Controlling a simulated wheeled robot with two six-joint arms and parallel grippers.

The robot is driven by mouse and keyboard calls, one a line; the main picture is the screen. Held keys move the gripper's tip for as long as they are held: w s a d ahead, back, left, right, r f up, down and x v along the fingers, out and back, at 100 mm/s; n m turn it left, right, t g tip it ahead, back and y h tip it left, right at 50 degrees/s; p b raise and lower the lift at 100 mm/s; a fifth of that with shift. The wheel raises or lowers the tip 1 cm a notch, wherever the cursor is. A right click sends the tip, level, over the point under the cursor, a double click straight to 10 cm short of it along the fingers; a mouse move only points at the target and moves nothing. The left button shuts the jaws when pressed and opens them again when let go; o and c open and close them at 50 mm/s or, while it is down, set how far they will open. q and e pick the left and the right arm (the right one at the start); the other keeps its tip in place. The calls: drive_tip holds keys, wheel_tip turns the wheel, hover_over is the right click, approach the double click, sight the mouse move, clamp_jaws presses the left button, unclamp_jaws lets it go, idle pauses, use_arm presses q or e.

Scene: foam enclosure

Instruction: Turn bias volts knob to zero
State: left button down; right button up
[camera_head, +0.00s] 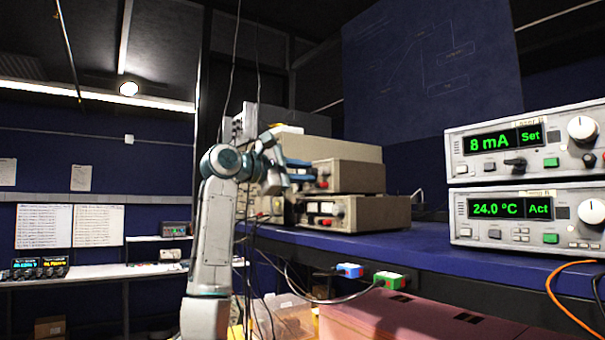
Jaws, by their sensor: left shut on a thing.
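My left arm rises from the lower middle, and my left gripper (283,178) is at the front of the stacked beige instruments on the blue bench. It is shut on a small knob, which the fingers hide at this distance. The knob's label and its pointer setting cannot be read. The upper beige instrument (352,177) has a dark panel with a red spot. The lower beige instrument (375,213) sits beneath it with a lit meter on its front. My right gripper is not in view.
Two laser controllers stand at the right, the upper one (490,165) showing 8 mA and the lower one (485,215) showing 24.0 °C. The blue bench top (425,237) is clear between them and the beige stack. Cables hang below beside a pink case (400,322).

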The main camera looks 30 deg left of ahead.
use_arm(q)
drive_tip(key=c, duration=1.5)
unclamp_jaws()
drive_tip(key=shift+a, duration=0.1)
drive_tip(key=b+v, duration=0.5)
drive_tip(key=v, duration=0.5)
drive_tip(key=shift+s, duration=0.4)
drive_tip(key=shift+a, duration=0.15)
